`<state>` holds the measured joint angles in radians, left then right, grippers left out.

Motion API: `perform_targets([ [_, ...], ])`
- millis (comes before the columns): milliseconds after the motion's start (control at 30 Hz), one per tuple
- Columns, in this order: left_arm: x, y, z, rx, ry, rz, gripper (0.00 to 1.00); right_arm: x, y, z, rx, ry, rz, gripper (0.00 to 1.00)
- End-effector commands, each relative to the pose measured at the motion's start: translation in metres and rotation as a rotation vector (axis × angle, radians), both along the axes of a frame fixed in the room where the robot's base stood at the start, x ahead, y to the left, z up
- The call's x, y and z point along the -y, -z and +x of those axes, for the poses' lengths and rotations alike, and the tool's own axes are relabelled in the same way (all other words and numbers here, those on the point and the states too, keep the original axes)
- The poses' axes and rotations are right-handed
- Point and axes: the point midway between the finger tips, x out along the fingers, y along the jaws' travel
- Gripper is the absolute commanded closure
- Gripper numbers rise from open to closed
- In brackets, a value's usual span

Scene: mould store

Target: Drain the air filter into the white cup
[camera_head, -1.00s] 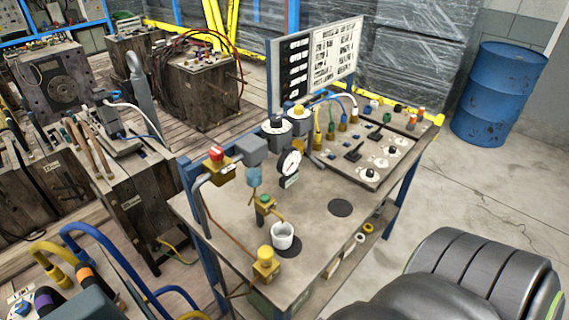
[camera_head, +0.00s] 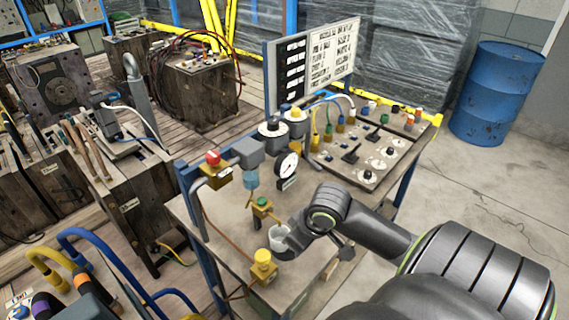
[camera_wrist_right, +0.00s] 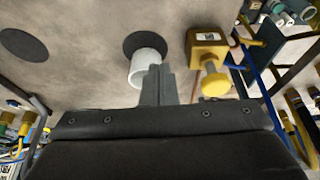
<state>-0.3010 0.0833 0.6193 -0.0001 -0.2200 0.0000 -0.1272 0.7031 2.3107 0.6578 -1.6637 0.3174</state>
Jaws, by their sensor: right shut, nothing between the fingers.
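The white cup (camera_head: 278,238) stands upright on the bench (camera_head: 220,232). It also shows in the right wrist view (camera_wrist_right: 147,66), at the edge of a dark round spot (camera_wrist_right: 146,42). The air filter, with a blue bowl (camera_head: 251,180) under a grey body (camera_head: 247,153), is behind and left of the cup. A yellow block with a green top (camera_head: 263,206) sits below the bowl. My right gripper (camera_wrist_right: 158,70) is shut and empty beside the cup, overlapping its edge in the wrist view; I cannot tell if they touch. My left gripper is out of view.
A yellow-knobbed block (camera_head: 263,266) stands close to the cup at the bench's front; it also shows in the wrist view (camera_wrist_right: 207,46). A gauge (camera_head: 287,165), a red knob (camera_head: 213,157) and a control panel (camera_head: 370,155) stand behind. A blue drum (camera_head: 497,95) stands far right.

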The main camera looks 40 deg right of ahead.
Motion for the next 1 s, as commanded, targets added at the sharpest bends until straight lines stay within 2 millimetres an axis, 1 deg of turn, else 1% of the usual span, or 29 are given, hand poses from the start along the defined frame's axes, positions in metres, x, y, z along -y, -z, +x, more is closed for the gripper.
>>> perform_targets([
  [33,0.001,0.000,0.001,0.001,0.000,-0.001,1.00,0.008,-0.012,0.010,-0.001,-0.003,-0.009,1.00],
  [100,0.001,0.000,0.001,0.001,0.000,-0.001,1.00,0.014,-0.025,0.020,-0.008,-0.003,-0.005,1.00],
  [200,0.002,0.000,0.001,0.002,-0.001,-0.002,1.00,0.020,-0.038,0.028,-0.018,0.001,-0.002,1.00],
  [300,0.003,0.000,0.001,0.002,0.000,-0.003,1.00,0.023,-0.044,0.032,-0.023,0.006,0.003,1.00],
  [367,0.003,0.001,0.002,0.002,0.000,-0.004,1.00,0.024,-0.044,0.033,-0.026,0.007,0.005,1.00],
  [467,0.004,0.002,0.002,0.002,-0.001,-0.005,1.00,0.023,-0.037,0.035,-0.026,0.008,0.008,1.00],
  [567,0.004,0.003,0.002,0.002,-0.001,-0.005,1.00,0.022,-0.026,0.039,-0.027,0.008,0.010,1.00],
  [800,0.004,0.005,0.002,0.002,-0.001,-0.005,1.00,0.020,0.011,0.052,-0.028,0.009,0.011,1.00],
  [1000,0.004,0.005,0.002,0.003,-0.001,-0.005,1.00,0.020,0.036,0.061,-0.027,0.008,0.007,1.00],
])
